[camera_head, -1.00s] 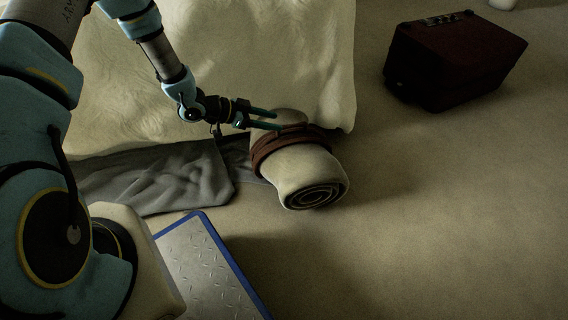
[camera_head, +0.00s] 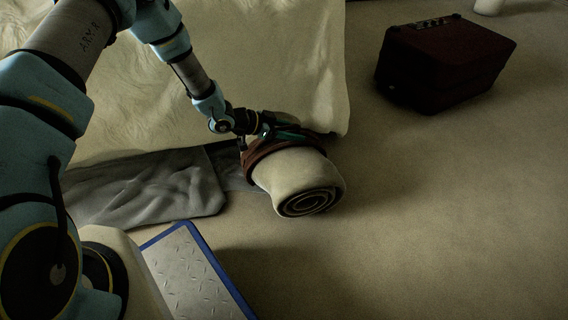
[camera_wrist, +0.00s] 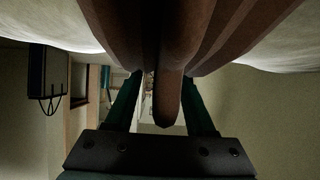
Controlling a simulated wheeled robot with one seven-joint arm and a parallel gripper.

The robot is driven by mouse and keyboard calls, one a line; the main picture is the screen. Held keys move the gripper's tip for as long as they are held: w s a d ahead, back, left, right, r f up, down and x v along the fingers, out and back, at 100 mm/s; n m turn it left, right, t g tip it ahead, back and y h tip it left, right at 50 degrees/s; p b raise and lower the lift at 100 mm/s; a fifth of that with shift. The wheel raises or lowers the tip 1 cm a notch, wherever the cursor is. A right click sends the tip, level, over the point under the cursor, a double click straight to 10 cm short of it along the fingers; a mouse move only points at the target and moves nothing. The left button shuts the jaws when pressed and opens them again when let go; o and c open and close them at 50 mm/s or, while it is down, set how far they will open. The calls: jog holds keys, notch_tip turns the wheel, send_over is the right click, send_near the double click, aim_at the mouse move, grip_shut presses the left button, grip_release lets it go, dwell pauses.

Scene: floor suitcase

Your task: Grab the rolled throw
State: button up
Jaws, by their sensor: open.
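The rolled throw (camera_head: 303,172) is a cream roll lying on the floor, its spiral end facing the lower right. A brown strap (camera_head: 256,153) goes around it. My gripper (camera_head: 290,133) is at the strap on the far upper side of the roll, its fingers partly merging with the strap from the head view. In the wrist view, my gripper (camera_wrist: 162,85) is open, one green finger on each side of a brown strap loop (camera_wrist: 168,95). The cream throw (camera_wrist: 45,25) fills the top corners there. I cannot tell whether the fingers touch the loop.
A cream-draped piece of furniture (camera_head: 290,60) stands right behind the roll. A grey cloth (camera_head: 150,185) lies on the floor to its left. A dark red case (camera_head: 445,65) stands at the upper right. The floor right of the roll is clear.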

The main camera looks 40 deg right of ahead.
grip_shut()
dwell(0.4)
jog(key=shift+d+r, duration=0.1)
jog(key=shift+r, duration=0.05)
dwell(0.9)
